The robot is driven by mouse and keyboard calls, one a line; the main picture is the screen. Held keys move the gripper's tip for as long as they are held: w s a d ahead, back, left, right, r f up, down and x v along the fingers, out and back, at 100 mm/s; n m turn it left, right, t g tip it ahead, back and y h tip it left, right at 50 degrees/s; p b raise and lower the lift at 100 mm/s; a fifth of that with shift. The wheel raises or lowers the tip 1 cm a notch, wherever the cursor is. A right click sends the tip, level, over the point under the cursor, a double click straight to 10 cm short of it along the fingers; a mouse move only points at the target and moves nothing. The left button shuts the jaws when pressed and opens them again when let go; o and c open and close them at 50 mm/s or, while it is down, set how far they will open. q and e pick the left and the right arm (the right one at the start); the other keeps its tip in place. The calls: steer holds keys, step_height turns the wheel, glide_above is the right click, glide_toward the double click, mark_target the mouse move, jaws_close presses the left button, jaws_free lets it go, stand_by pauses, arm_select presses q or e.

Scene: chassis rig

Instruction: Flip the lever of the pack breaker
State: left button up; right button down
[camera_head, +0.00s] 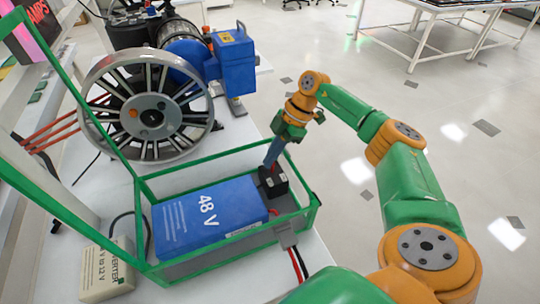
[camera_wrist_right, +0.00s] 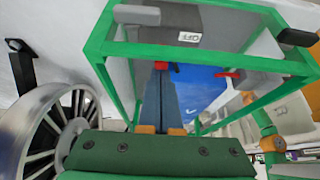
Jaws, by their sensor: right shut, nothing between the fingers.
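The pack breaker (camera_head: 275,184) is a small black box at the right end of the green-framed tray (camera_head: 313,212), beside the blue 48 V battery (camera_head: 205,215). My right gripper (camera_head: 270,163) points down at the breaker, with its fingertips at its top; contact is unclear. In the right wrist view, the shut, empty fingers (camera_wrist_right: 161,72) reach a small red part (camera_wrist_right: 160,66), probably the lever, partly hidden by them. A white label (camera_wrist_right: 188,38), apparently reading OFF, lies beyond on a dark grey surface. The lever's exact position cannot be told. My left gripper is not in view.
Green frame bars (camera_head: 225,157) surround the tray. A large spoked wheel (camera_head: 150,115) and a blue motor unit (camera_head: 232,62) stand behind it. A beige inverter box (camera_head: 105,275) sits at the front left. Open floor lies to the right.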

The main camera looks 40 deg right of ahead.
steer(key=shift+s+d+y, duration=0.1)
steer(key=shift+d+y, duration=0.25)
steer(key=shift+y, duration=0.35)
steer(key=shift+d, duration=0.2)
steer(key=shift+a+r+p, duration=0.25)
steer(key=shift+r+p, duration=0.05)
steer(key=shift+p, duration=0.15)
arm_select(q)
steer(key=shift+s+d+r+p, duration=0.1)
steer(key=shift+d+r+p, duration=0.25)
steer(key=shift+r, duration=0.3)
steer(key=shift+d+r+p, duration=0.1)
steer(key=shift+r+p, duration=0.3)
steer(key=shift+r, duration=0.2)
arm_select(e)
steer(key=shift+r, duration=0.5)
